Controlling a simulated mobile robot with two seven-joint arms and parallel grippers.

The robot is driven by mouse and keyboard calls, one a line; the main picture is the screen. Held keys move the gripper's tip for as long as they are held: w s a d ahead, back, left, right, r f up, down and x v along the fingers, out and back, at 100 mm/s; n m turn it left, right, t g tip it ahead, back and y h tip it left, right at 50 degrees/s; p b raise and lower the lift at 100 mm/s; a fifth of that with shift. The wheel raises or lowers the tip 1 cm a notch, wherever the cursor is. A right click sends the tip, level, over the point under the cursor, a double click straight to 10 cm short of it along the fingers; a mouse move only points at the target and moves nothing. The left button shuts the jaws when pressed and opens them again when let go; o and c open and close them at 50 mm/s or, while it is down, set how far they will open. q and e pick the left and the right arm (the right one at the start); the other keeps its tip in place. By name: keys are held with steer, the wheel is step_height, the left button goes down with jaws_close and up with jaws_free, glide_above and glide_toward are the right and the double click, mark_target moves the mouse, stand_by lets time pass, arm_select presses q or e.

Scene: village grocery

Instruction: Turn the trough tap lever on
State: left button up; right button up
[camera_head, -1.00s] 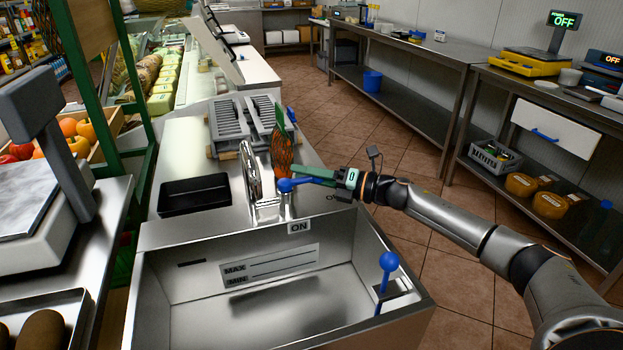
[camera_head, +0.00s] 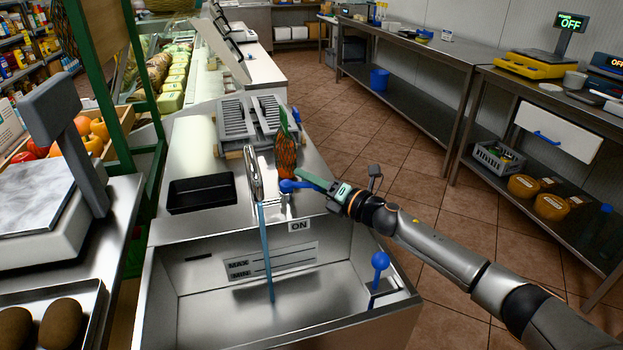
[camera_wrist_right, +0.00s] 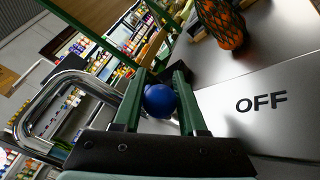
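The steel trough (camera_head: 152,300) has a curved chrome tap (camera_head: 254,165) at its back edge. A blue stream of water (camera_head: 267,250) falls from the tap into the trough. The tap lever's blue knob (camera_head: 289,186) is right of the spout, behind the ON label (camera_head: 299,226). My right gripper (camera_head: 312,181) reaches it from the right. In the right wrist view, the blue knob (camera_wrist_right: 160,100) sits between the two green fingers of my right gripper (camera_wrist_right: 161,85), which look closed around it. The OFF label (camera_wrist_right: 262,102) is on the right there. My left gripper is not in view.
A second blue-knobbed lever (camera_head: 380,261) stands at the trough's right side. A black tray (camera_head: 201,193) and an orange net bag (camera_head: 285,155) are behind the trough. A scale (camera_head: 40,205) stands at left. Tiled floor is open to the right.

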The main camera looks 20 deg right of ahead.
steer(key=o, duration=0.4)
steer(key=v, duration=1.2)
steer(key=shift+s+b, duration=0.25)
steer(key=shift+b, duration=0.05)
steer(key=shift+d, duration=0.1)
